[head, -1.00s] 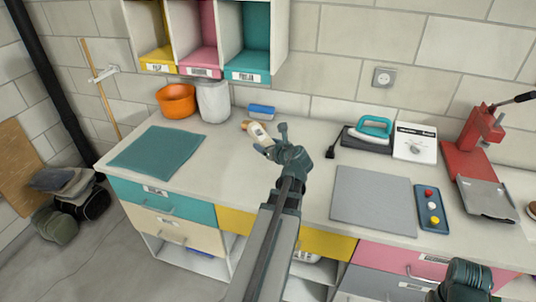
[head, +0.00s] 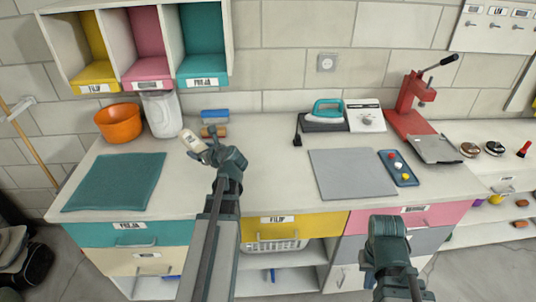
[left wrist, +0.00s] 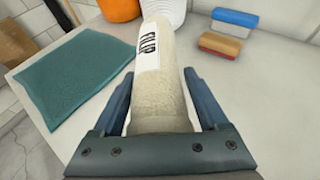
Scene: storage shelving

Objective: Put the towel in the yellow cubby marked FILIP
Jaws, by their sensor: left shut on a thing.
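The towel (head: 192,143) is a cream roll with a white FILIP label. It also shows in the left wrist view (left wrist: 163,95), standing up between the fingers. My left gripper (head: 207,153) is shut on its lower end and holds it over the worktop. The yellow cubby (head: 97,74) is the leftmost of three wall cubbies at the upper left, with a FILIP label on its front lip. It looks empty, and the towel is below and right of it. My right gripper (head: 388,238) is at the lower right in front of the drawers; its fingers cannot be made out.
Beside it are a pink cubby (head: 146,70) and a teal FREJA cubby (head: 203,66). Below stand an orange pot (head: 118,123) and a white container (head: 162,114). A teal mat (head: 115,182) lies at left. A yellow drawer (head: 300,227) also reads FILIP. An iron (head: 327,110) stands right.

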